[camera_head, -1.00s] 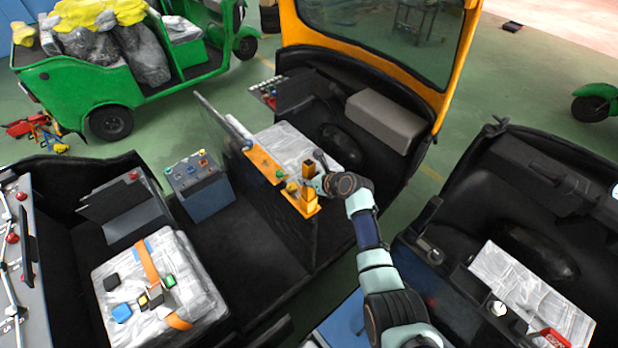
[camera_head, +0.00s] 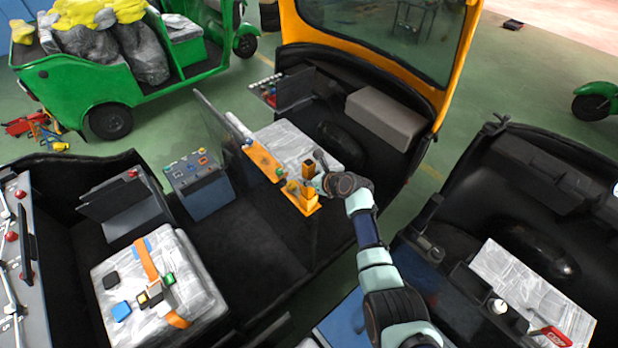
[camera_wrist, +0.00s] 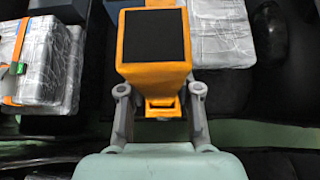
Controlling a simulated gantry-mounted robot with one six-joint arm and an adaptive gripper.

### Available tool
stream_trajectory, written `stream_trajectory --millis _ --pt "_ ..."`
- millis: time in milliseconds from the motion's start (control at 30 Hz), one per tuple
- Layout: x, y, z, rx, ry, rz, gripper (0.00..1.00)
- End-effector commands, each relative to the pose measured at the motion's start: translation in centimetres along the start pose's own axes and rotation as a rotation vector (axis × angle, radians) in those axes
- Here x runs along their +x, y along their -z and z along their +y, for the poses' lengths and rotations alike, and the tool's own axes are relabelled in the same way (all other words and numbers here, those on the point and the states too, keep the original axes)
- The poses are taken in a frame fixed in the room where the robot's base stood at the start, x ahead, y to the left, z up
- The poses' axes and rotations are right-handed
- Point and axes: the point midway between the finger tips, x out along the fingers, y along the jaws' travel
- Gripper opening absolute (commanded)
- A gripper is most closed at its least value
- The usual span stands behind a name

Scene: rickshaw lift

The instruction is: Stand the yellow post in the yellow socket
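The yellow post (camera_head: 307,172) is an upright orange-yellow block with a black top, in the middle vehicle. In the wrist view the post (camera_wrist: 153,65) stands upright, large and close. Below it in the head view is a yellow block on a flat yellow base (camera_head: 304,209), which looks like the socket; I cannot tell whether the post touches it. My gripper (camera_head: 318,178) comes from the right at the post. In the wrist view its grey fingers lie to either side of the post, with their tips hidden behind it, so grip contact is unclear.
A wrapped grey box (camera_head: 285,142) lies just behind the post. A long orange bar (camera_head: 262,160) and a clear panel stand to its left. A blue-grey battery-like box (camera_head: 199,186) is farther left. The dark floor in front of that box is clear.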

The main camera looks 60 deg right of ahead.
Motion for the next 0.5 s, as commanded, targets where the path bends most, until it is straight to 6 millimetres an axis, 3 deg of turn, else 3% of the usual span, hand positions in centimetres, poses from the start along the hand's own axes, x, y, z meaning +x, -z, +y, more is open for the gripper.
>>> stream_trajectory --millis 33,167,500 --pt "-0.03 -0.10 -0.02 0.000 0.001 -0.002 0.41" --pt "-0.02 -0.07 -0.02 0.000 0.000 -0.001 0.62" --pt "-0.19 0.07 -0.01 0.000 0.000 0.001 0.62"
